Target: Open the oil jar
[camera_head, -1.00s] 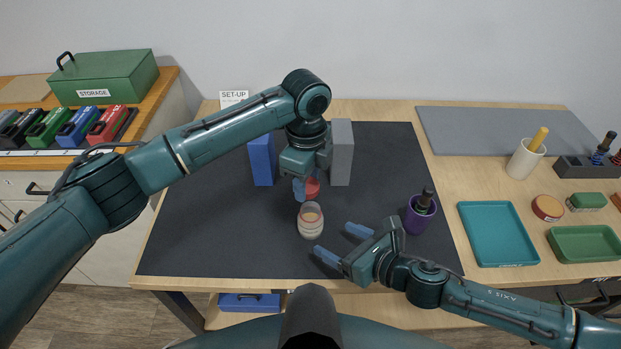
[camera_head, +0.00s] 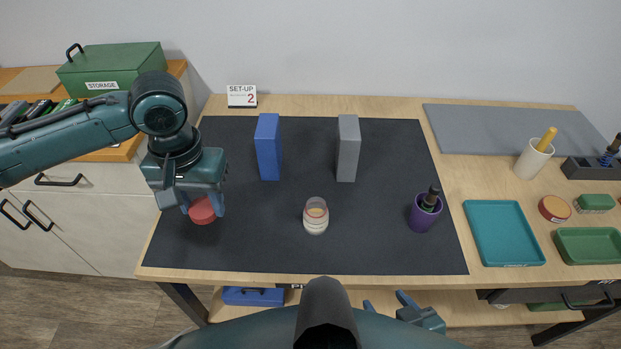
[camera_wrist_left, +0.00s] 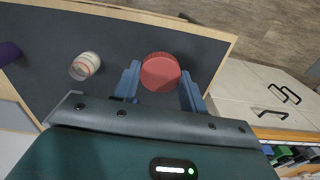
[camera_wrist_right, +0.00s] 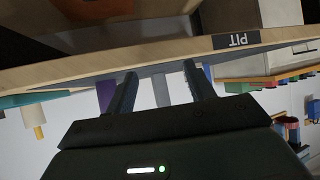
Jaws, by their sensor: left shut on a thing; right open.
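The oil jar (camera_head: 316,219) stands upright and open on the dark mat, right of its middle. Its pale body and glassy neck also show in the left wrist view (camera_wrist_left: 84,66). My left gripper (camera_head: 203,208) is shut on the red lid (camera_head: 203,211), over the mat's left side, well apart from the jar. The lid also shows between the fingers in the left wrist view (camera_wrist_left: 160,72). Whether the lid touches the mat is hard to tell. My right gripper (camera_head: 385,303) is open and empty, low beyond the table's front edge.
A blue block (camera_head: 268,148) and a grey block (camera_head: 347,149) stand upright behind the jar. A purple cup (camera_head: 423,216) holding a dark-handled tool stands to the right. A teal tray (camera_head: 503,233) lies farther right. The mat's front middle is clear.

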